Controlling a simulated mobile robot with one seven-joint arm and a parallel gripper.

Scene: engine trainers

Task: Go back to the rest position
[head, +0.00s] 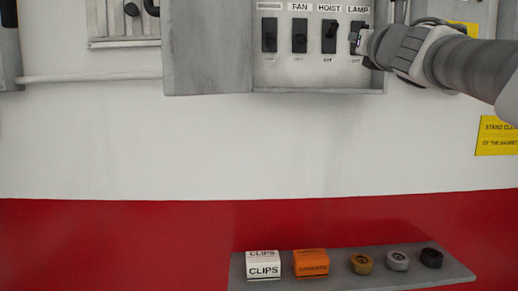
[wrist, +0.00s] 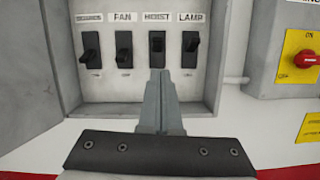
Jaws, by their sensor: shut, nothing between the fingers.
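My gripper (head: 359,41) is at the right end of a grey switch panel, at the LAMP switch (head: 354,36) in the head view. In the wrist view my gripper (wrist: 160,75) is shut and empty, its fingertips pointing at the panel just below the HOIST switch (wrist: 157,46). Whether the fingertips touch a switch cannot be told. The FAN switch (head: 299,36) and a further switch (head: 269,35) stand to the left. The LAMP switch also shows in the wrist view (wrist: 190,45), clear of the fingers.
A shelf (head: 345,261) below holds a white CLIPS box (head: 263,266), an orange box (head: 311,263) and several round knobs. A yellow plate with a red knob (wrist: 305,59) is at the right. The white wall (head: 200,140) below the panel is clear. An open panel door (wrist: 30,80) stands at the left.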

